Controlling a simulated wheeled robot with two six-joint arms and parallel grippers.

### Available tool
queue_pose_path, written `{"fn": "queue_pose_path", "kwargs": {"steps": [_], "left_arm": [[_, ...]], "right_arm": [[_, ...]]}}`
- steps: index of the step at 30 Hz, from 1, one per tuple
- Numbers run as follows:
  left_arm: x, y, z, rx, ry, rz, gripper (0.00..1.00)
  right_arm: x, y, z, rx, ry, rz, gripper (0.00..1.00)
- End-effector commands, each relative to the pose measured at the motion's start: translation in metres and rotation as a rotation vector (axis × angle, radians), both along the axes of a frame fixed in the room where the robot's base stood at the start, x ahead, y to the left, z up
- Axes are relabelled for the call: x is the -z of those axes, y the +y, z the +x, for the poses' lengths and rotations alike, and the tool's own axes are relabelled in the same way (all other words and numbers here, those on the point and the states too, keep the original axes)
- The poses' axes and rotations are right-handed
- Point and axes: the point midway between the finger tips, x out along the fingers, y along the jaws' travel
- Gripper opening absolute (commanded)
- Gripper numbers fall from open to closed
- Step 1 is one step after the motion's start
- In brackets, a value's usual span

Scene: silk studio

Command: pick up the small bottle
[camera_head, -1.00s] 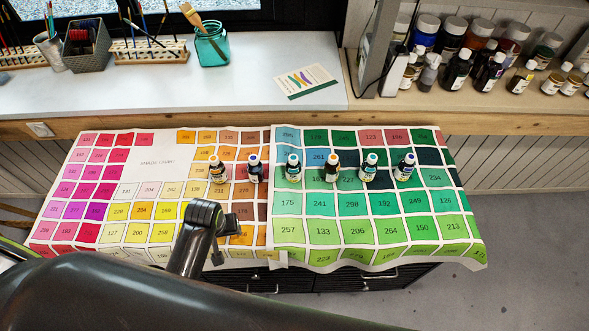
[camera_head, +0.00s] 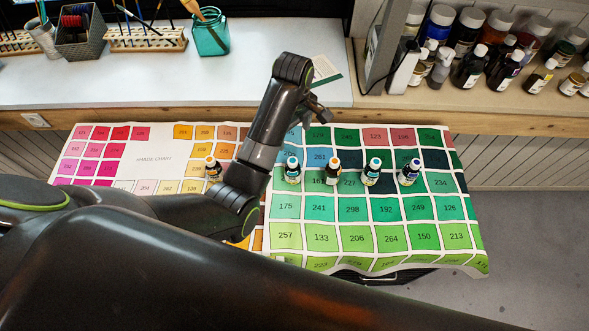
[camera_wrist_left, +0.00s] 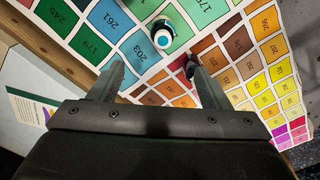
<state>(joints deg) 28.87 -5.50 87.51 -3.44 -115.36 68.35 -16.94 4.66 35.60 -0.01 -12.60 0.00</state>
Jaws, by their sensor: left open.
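Several small dark bottles stand upright in a row on the colour chart cloth (camera_head: 390,207). In the head view an orange-capped one (camera_head: 213,169) is left of my arm, and a teal-capped one (camera_head: 292,171) is just right of it. Others are an amber bottle (camera_head: 332,172), a teal-labelled bottle (camera_head: 371,173) and a blue-capped bottle (camera_head: 409,173). My left gripper (camera_head: 321,110) is above the cloth's back edge, open and empty. In the wrist view its open fingers (camera_wrist_left: 153,70) point toward the teal-capped bottle (camera_wrist_left: 165,26). A dark bottle (camera_wrist_left: 183,64) is partly hidden by one finger.
A white worktop (camera_head: 180,90) behind the cloth holds a teal jar (camera_head: 211,35), a grey basket (camera_head: 80,35) and brush racks. Larger paint bottles (camera_head: 468,65) crowd the wooden shelf at the back right. A card (camera_head: 326,70) lies on the worktop, partly behind my gripper.

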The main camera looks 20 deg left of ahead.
Motion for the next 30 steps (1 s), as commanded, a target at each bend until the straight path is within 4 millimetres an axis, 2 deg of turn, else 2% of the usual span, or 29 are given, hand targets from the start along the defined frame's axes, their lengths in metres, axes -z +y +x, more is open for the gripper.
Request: {"fn": "queue_pose_path", "kwargs": {"steps": [1,10,12,19,30], "left_arm": [[0.012,0.000,0.000,0.000,0.001,0.000,0.71],[0.051,0.000,0.000,0.002,-0.001,0.000,0.71],[0.059,0.000,-0.001,0.002,0.005,-0.001,0.71],[0.102,0.000,-0.001,0.003,0.002,0.000,0.71],[0.131,0.002,-0.004,0.002,0.003,0.001,0.71]], "right_arm": [[0.011,0.000,-0.003,0.001,0.004,0.000,0.66],[0.046,0.000,-0.009,0.003,0.013,0.001,0.66],[0.036,0.001,-0.007,0.003,0.010,0.002,0.66],[0.030,0.002,-0.003,0.001,0.005,0.002,0.66],[0.022,0.002,-0.003,0.001,0.005,0.002,0.66]]}}
